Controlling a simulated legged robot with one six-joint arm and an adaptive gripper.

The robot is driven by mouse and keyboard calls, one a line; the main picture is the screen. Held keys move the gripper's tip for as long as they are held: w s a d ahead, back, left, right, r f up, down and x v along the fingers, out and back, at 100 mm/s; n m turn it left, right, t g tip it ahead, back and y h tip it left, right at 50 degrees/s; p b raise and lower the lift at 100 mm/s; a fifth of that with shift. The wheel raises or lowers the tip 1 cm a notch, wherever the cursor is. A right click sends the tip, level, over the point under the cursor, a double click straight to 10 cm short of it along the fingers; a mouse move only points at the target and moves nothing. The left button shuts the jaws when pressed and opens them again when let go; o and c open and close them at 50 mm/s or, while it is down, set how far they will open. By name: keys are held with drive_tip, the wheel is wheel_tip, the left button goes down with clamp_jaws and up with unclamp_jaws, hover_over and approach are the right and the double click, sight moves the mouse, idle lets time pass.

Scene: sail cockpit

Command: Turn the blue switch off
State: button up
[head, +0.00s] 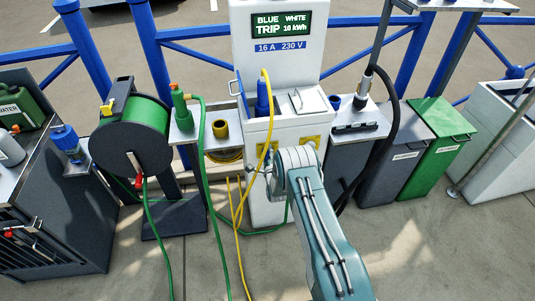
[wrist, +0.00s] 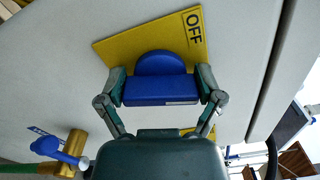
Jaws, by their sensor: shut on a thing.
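The blue switch (wrist: 160,80) sits on a yellow plate (wrist: 120,52) marked OFF on the pale pedestal front, in the wrist view. My gripper (wrist: 160,88) has a finger on each side of the switch and is shut on it. The OFF mark lies at the upper right of the plate. In the head view my gripper (head: 270,178) is near the pedestal (head: 262,195), its fingers mostly hidden by my arm; the switch itself cannot be made out there.
A blue plug (head: 263,98) with a yellow cable is at the pedestal. A green hose reel (head: 133,128) stands left. A brass tap with a blue handle (wrist: 62,148) is close by my gripper. Bins (head: 441,140) stand right.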

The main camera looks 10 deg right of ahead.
drive_tip(key=n, duration=0.6)
drive_tip(key=shift+s+a+f+n, duration=0.1)
drive_tip(key=shift+a+f+n, duration=0.05)
drive_tip(key=shift+f+n, duration=0.2)
drive_tip(key=n, duration=0.5)
drive_tip(key=shift+f+n, duration=0.25)
drive_tip(key=shift+s, duration=0.1)
drive_tip(key=o, duration=0.9)
drive_tip(key=shift+f, duration=0.1)
drive_tip(key=shift+c, duration=0.2)
drive_tip(key=shift+r, duration=0.25)
drive_tip(key=s, duration=1.1)
drive_tip(key=shift+s, duration=0.35)
